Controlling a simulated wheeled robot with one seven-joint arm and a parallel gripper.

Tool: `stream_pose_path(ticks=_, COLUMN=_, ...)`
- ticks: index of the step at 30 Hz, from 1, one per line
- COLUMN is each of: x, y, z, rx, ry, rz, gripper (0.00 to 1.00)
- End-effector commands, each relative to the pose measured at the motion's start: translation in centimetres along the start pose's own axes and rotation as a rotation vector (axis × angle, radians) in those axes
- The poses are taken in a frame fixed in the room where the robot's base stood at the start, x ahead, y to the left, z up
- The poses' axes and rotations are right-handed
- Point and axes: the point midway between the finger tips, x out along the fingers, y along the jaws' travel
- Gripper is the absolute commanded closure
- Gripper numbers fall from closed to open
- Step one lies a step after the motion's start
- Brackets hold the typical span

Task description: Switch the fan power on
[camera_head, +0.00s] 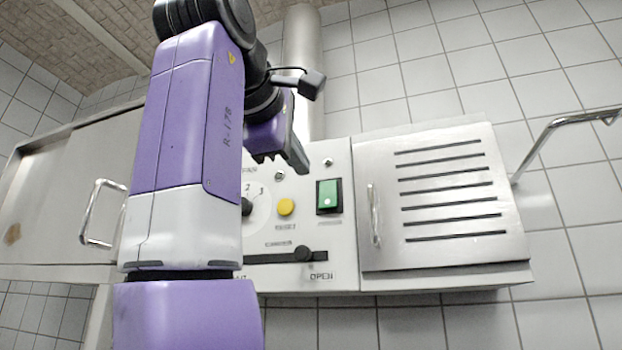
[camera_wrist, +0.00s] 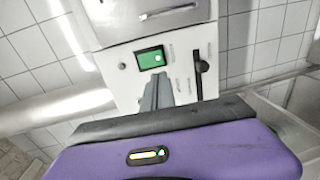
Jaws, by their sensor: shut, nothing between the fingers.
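The control panel (camera_head: 345,278) is on the wall unit. A green rocker switch (camera_head: 329,196) in a black frame sits at its right side, with a white dot near its lower end; the small label below is too blurred to read. The switch also shows in the wrist view (camera_wrist: 151,59). My gripper (camera_head: 301,165) is shut and empty, just up and left of the switch in the head view. In the wrist view its fingers (camera_wrist: 155,92) point at the panel beside the switch; I cannot tell whether they touch the panel.
A yellow button (camera_head: 286,207) is left of the switch. A numbered dial (camera_head: 262,212) is partly hidden by my arm. A black slider knob (camera_head: 303,253) is below. A slotted metal door (camera_head: 450,240) with a handle is to the right. A pipe (camera_head: 302,70) rises above.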

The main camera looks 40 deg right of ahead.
Motion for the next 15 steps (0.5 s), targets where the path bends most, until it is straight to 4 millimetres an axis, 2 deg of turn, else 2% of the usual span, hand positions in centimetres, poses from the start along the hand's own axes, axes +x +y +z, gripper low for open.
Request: stream_pose_path(ticks=15, x=9.5, y=0.3, z=0.1, rx=0.0, ry=-0.002, rz=-0.002, gripper=1.0)
